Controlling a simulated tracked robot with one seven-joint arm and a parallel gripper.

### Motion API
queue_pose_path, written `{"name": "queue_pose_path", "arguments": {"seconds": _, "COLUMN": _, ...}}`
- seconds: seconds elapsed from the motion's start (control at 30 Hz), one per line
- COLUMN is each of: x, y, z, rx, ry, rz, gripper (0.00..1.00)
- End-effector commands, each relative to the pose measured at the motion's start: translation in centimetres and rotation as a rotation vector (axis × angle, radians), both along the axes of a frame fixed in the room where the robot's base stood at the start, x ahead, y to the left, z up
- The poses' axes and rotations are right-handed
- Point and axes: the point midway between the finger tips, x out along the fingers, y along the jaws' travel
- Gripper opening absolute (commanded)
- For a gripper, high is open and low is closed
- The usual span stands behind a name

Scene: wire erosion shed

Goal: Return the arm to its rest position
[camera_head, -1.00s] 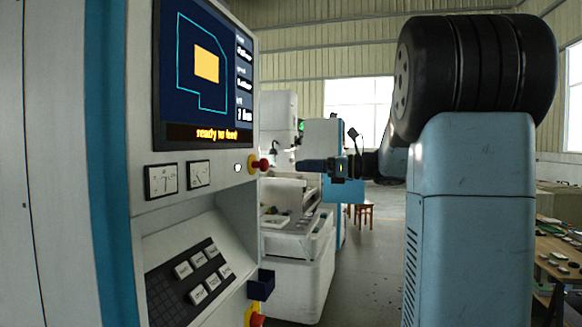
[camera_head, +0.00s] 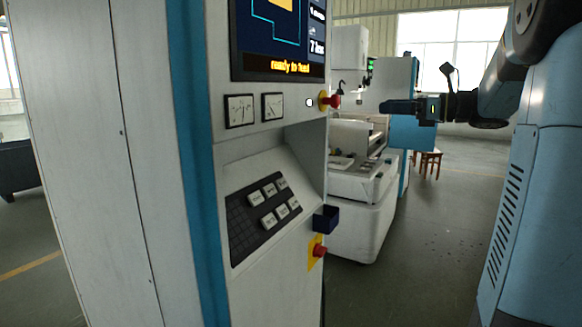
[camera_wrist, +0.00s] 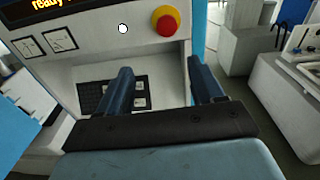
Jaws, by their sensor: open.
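My gripper (camera_head: 384,106) is held out level in front of the machine console, its fingers pointing left toward the red button on a yellow collar (camera_head: 330,100). In the wrist view the two blue fingers of my gripper (camera_wrist: 165,85) stand apart with nothing between them. The red button also shows in the wrist view (camera_wrist: 167,24), beyond the fingers and above the gap, with a space between. My arm is bent and reaches in from the right.
A white machine (camera_head: 365,210) and wooden stool (camera_head: 430,162) stand behind. Floor (camera_head: 430,270) between console and arm is open.

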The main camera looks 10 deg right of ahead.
Motion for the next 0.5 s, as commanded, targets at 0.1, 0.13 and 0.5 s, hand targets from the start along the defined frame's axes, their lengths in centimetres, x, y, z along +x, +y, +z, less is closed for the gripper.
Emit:
{"name": "queue_pose_path", "arguments": {"seconds": 0.1, "x": -2.2, "y": 3.8, "z": -1.6, "rx": -0.165, "ry": -0.025, "rz": 0.056, "gripper": 0.67}}
{"name": "queue_pose_path", "arguments": {"seconds": 0.13, "x": -3.0, "y": 4.9, "z": -2.2, "rx": -0.223, "ry": -0.036, "rz": 0.078, "gripper": 0.67}}
{"name": "queue_pose_path", "arguments": {"seconds": 0.5, "x": -14.7, "y": 12.9, "z": -11.5, "rx": -1.01, "ry": -0.308, "rz": 0.449, "gripper": 0.67}}
